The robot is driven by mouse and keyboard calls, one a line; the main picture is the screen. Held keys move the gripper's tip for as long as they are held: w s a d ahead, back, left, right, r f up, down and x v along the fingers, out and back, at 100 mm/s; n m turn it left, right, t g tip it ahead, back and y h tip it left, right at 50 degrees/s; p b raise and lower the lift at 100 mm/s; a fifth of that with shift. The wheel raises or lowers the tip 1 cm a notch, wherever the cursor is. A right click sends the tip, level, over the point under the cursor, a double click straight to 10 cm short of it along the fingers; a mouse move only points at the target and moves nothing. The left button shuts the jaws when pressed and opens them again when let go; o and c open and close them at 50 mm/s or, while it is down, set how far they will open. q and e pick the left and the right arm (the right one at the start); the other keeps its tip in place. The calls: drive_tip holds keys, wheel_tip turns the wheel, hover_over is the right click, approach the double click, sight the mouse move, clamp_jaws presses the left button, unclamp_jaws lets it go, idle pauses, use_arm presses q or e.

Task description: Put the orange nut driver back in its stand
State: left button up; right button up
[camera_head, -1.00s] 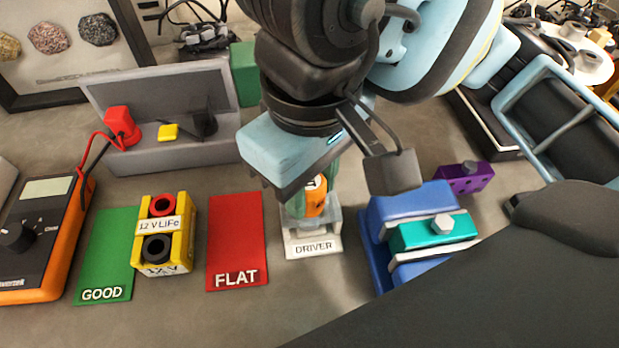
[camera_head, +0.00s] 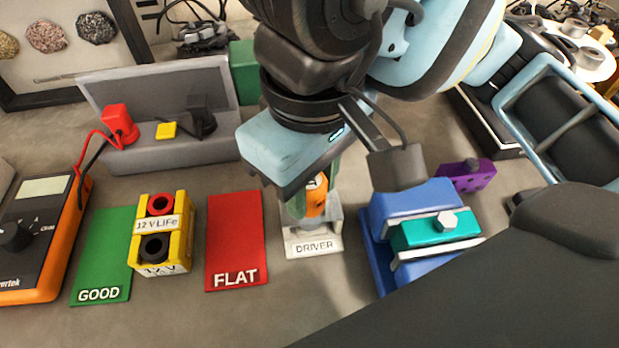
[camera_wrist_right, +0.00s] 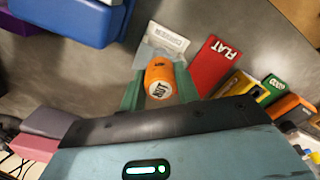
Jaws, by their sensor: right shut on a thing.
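The orange nut driver (camera_head: 316,198) is upright at the white stand labelled DRIVER (camera_head: 314,245), partly behind the stand's clear upper part. In the right wrist view its orange handle with a lettered end cap (camera_wrist_right: 159,78) sits between green fingers, with the pale stand (camera_wrist_right: 163,44) just beyond. My right gripper (camera_head: 313,192) is shut on the driver's handle from above; it also shows in the wrist view (camera_wrist_right: 160,90). The driver's lower end is hidden, so I cannot tell how deep it sits in the stand. My left gripper is not in view.
A red FLAT card (camera_head: 235,240) lies left of the stand, then a yellow battery holder (camera_head: 180,255) and a green GOOD card (camera_head: 105,250). A blue vise (camera_head: 378,250) holding a teal block (camera_head: 425,233) stands close on the right. A grey tester (camera_head: 160,155) is behind.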

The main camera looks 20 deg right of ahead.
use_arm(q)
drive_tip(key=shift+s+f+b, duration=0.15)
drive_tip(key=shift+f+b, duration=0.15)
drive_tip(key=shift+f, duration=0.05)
use_arm(e)
drive_tip(key=shift+w+f, duration=0.1)
drive_tip(key=shift+f, duration=0.2)
drive_tip(key=o, duration=0.8)
drive_tip(key=shift+r, duration=0.1)
drive_tip(key=shift+w+d+r+p, duration=0.1)
drive_tip(key=shift+d+r+p, duration=0.1)
drive_tip(key=shift+r+p, duration=0.35)
drive_tip(key=shift+w+d+r+p, duration=0.15)
drive_tip(key=shift+r+p, duration=0.1)
drive_tip(key=shift+r, duration=0.45)
drive_tip(key=shift+s+a+r+p, duration=0.15)
drive_tip(key=shift+r+p, duration=0.85)
drive_tip(key=shift+r, duration=0.55)
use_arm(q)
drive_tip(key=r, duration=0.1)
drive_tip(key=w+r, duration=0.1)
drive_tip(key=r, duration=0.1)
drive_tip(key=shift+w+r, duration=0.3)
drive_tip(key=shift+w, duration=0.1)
use_arm(e)
drive_tip(key=o, duration=0.6)
drive_tip(key=shift+c, duration=0.2)
